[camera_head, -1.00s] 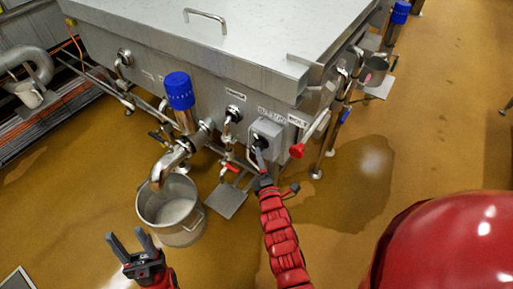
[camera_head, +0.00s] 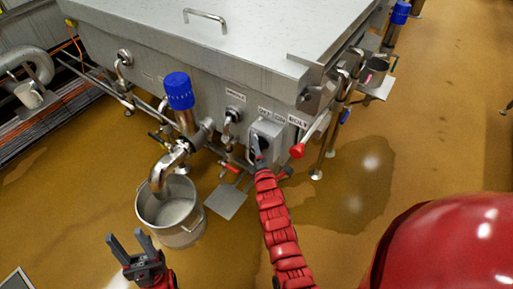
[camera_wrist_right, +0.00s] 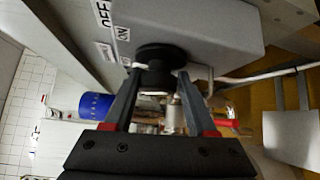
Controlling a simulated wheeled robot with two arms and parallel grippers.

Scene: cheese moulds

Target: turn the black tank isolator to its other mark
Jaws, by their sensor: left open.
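The black tank isolator (camera_wrist_right: 160,55) is a round black knob on a grey box (camera_head: 266,131) on the tank's side, below the OFF and ON labels. In the head view my right gripper (camera_head: 257,147) covers most of the knob. In the right wrist view my right gripper (camera_wrist_right: 158,74) has its fingers apart, with tips at either side of the knob; no firm contact can be made out. Which label the knob points to cannot be told. My left gripper (camera_head: 132,245) is open and empty, low at the left, over the floor.
A steel tank (camera_head: 230,55) fills the back. A blue-topped valve (camera_head: 179,92) with a curved spout stands left of the box, above a steel bucket (camera_head: 172,212). A red-ended lever (camera_head: 297,151) sticks out close to the right of the box.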

